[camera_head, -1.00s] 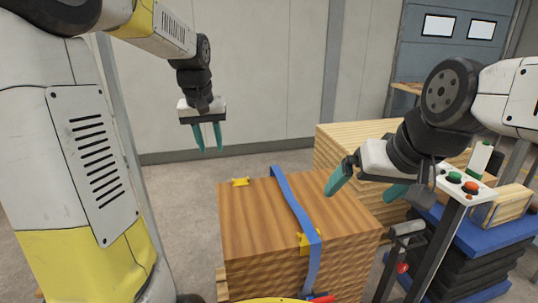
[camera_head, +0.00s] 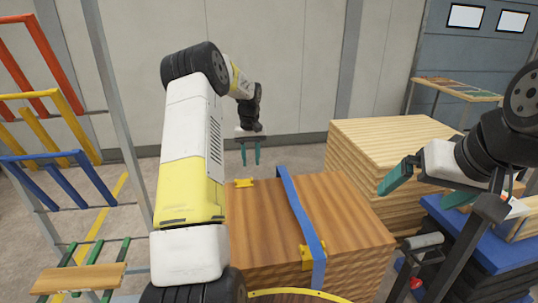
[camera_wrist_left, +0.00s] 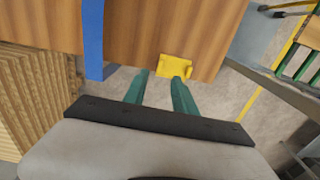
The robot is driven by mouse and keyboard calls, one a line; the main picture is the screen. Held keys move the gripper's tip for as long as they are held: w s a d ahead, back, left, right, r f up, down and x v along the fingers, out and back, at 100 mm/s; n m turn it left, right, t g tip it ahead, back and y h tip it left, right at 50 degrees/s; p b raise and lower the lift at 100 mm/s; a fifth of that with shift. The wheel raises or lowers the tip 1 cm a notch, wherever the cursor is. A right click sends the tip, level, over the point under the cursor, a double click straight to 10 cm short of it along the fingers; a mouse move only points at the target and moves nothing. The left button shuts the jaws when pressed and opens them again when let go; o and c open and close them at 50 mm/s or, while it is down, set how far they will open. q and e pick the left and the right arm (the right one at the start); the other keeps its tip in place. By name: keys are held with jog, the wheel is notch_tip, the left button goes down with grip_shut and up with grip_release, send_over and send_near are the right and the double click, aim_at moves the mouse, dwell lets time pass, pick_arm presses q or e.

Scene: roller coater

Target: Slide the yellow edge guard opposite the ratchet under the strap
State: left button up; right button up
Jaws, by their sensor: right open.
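A yellow edge guard (camera_head: 244,183) lies on the far top edge of the brown wood stack (camera_head: 262,215), left of the blue strap (camera_head: 301,215) and apart from it. My left gripper (camera_head: 250,163) is open and empty, just beyond and above this guard. In the left wrist view the guard (camera_wrist_left: 176,66) lies ahead of the open fingers (camera_wrist_left: 160,76), nearer the right fingertip; the strap (camera_wrist_left: 93,40) is to the left. A second yellow guard (camera_head: 307,252) is at the strap on the near edge. My right gripper (camera_head: 420,190) is open and empty at the right. The ratchet is not visible.
A pale wood stack (camera_head: 390,150) stands behind and right of the brown one. A blue-topped platform (camera_head: 450,230) is at the right. A rack with red, yellow and blue bars (camera_head: 50,165) stands at the left. The floor beyond the brown stack is clear.

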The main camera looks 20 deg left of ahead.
aim_at(244, 185)
pick_arm(q)
notch_tip(244, 185, down, 8)
jog(key=shift+r, duration=0.15)
dwell(0.6)
grip_shut()
